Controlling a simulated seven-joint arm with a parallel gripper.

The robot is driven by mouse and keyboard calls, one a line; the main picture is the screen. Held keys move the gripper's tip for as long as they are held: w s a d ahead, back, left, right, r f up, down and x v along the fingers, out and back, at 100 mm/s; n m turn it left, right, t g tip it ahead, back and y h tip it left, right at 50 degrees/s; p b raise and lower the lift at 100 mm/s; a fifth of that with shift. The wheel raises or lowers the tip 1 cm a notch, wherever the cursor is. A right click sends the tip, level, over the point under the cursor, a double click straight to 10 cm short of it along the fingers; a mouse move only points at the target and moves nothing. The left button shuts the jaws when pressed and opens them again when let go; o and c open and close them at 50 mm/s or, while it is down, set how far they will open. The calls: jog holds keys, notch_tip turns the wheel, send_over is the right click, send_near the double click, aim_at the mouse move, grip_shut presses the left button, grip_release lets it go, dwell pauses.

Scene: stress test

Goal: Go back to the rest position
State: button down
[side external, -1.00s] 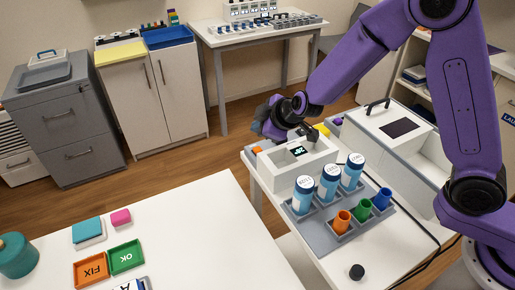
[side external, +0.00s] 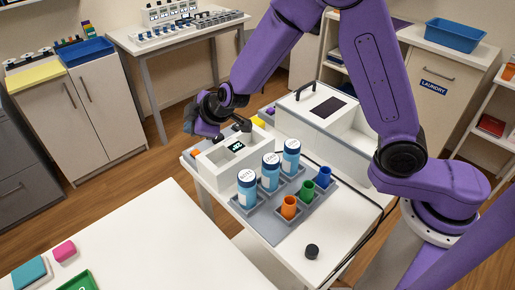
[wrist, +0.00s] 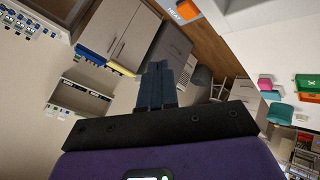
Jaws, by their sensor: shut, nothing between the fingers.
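My purple arm reaches over the side table, and my gripper (side external: 189,120) is at its far left edge, beside and above the white box with a small display (side external: 208,174). In the wrist view my gripper (wrist: 157,85) shows its two blue-grey fingers together, with nothing between them. They point out toward the cabinets across the room. In the side view the fingertips are small and partly hidden by the dark hand.
A grey rack (side external: 266,226) holds three white-capped blue bottles and orange, green and blue cups. A larger white box with a handle (side external: 291,127) stands behind it. A white table (side external: 165,235) is at the left.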

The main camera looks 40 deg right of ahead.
jog(key=s+g, duration=0.1)
jog(key=s, duration=0.1)
jog(key=s+a+r+g+y, duration=0.1)
jog(key=s, duration=0.2)
jog(key=s+a+r+g+y, duration=0.1)
jog(key=s, duration=0.2)
jog(key=shift+s+r+n, duration=0.1)
jog(key=shift+r+n, duration=0.05)
jog(key=shift+n, duration=0.25)
jog(key=s+d+g, duration=0.1)
jog(key=s, duration=0.2)
jog(key=s+d+g, duration=0.1)
jog(key=s, duration=0.2)
jog(key=s+d+r+g, duration=0.1)
jog(key=s, duration=0.2)
jog(key=shift+r+n+y, duration=0.1)
jog(key=shift+n+y, duration=0.2)
jog(key=s+d+r+g+h, duration=0.2)
jog(key=s+d+h, duration=0.2)
jog(key=s+d, duration=1.3)
jog(key=s, duration=0.2)
jog(key=shift+s+d+g, duration=0.4)
